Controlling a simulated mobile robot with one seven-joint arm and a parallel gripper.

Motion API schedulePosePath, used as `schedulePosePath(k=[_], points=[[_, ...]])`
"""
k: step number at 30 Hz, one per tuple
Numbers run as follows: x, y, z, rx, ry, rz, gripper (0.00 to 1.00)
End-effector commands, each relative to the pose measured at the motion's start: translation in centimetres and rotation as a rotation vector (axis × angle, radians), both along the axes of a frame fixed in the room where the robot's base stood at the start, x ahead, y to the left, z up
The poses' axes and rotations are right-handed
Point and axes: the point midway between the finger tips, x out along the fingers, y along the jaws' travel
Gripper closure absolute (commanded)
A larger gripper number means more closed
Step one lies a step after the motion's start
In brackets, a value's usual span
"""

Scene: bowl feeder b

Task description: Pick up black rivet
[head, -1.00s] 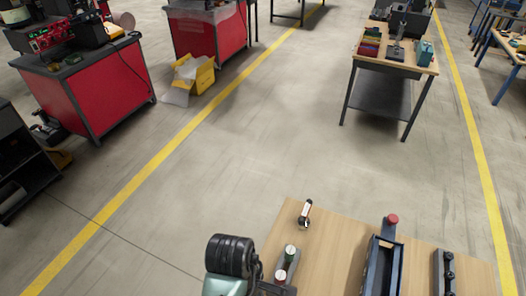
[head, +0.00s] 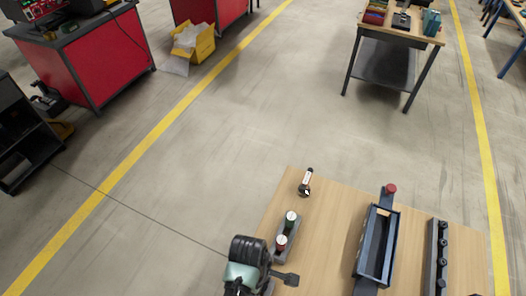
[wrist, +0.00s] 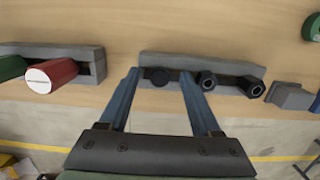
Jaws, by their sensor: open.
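In the wrist view, a black rivet (wrist: 158,76) sits in a grey slotted holder (wrist: 190,64) on the wooden table. My gripper (wrist: 160,74) is open, with its two blue fingers on either side of that rivet in the picture. I cannot tell whether the fingertips are level with it or still above it. More black rivets stand in the same holder, one (wrist: 207,82) just right of the right finger and one (wrist: 250,86) at the right end. In the head view, my arm hides this holder, and my fingers cannot be made out.
Left of the holder is a grey block with a red cylinder (wrist: 50,77) and a green one (wrist: 12,68). In the head view, a blue tray (head: 362,240) and a dark rack (head: 431,255) stand to the right. A small black-and-white item (head: 307,180) lies near the far table edge.

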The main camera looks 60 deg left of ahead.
Motion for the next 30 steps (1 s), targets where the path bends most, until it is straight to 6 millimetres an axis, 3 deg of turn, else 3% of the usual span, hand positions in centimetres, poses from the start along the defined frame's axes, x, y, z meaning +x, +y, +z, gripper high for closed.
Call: schedulePosePath(k=[4,15,26,30], points=[[0.0,0.0,0.0,0.0,0.0,-0.001,0.37],[0.0,0.0,0.0,0.0,0.0,0.0,1.0],[0.0,0.0,0.1,0.001,-0.001,0.0,1.0],[0.1,0.1,1.1,0.002,-0.003,-0.001,1.0]])
